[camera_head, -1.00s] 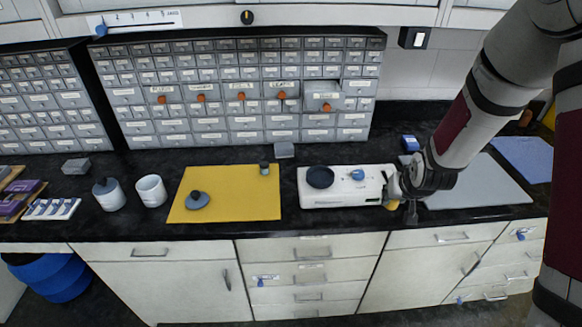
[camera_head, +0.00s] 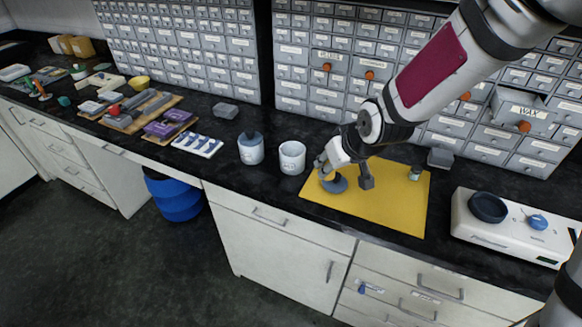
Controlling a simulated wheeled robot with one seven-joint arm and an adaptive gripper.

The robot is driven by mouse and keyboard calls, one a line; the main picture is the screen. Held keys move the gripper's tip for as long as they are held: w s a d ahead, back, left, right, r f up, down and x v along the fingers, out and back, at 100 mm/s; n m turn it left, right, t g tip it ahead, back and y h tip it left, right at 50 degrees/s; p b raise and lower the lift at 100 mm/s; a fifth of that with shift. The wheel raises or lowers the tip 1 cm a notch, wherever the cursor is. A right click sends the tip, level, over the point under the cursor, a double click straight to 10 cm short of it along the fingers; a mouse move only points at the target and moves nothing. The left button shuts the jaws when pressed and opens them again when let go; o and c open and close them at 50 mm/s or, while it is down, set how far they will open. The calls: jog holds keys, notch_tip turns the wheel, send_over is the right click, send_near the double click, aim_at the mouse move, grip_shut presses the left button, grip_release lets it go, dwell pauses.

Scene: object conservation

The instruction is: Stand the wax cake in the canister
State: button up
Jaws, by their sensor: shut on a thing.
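My gripper (camera_head: 329,170) is over the left part of the yellow mat. It is shut on a small yellow piece (camera_head: 328,176), which looks like the wax cake; the fingers hide much of it. A white canister (camera_head: 292,158) with a label stands upright and open, just left of the mat and of my gripper. A dark blue-grey lid (camera_head: 338,186) lies on the mat (camera_head: 395,206), right below the gripper in the picture. I cannot tell whether the held piece touches the lid.
A second canister (camera_head: 250,150) with a dark top stands left of the open one. A white scale (camera_head: 510,232) with a dark dish (camera_head: 488,207) is at right. A drawer labelled WAX (camera_head: 522,110) is pulled out. A small jar (camera_head: 415,173) stands on the mat's right part.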

jog(key=s+a+r+n+y+b, duration=0.1)
jog(key=a+n, duration=0.1)
jog(key=a, duration=0.2)
jog(key=b, duration=0.2)
send_near(294, 143)
jog(key=a, duration=0.3)
jog(key=f, duration=0.2)
jog(key=f+p, duration=0.1)
jog(key=shift+w+f+g, duration=0.3)
jog(key=shift+w+f, duration=0.05)
jog(key=shift+f, duration=0.05)
jog(key=shift+f, duration=0.1)
jog(key=shift+f+b, duration=0.3)
jog(key=shift+f, duration=0.05)
jog(key=shift+f, duration=0.15)
jog(key=o, duration=0.9)
jog(key=shift+o, duration=0.2)
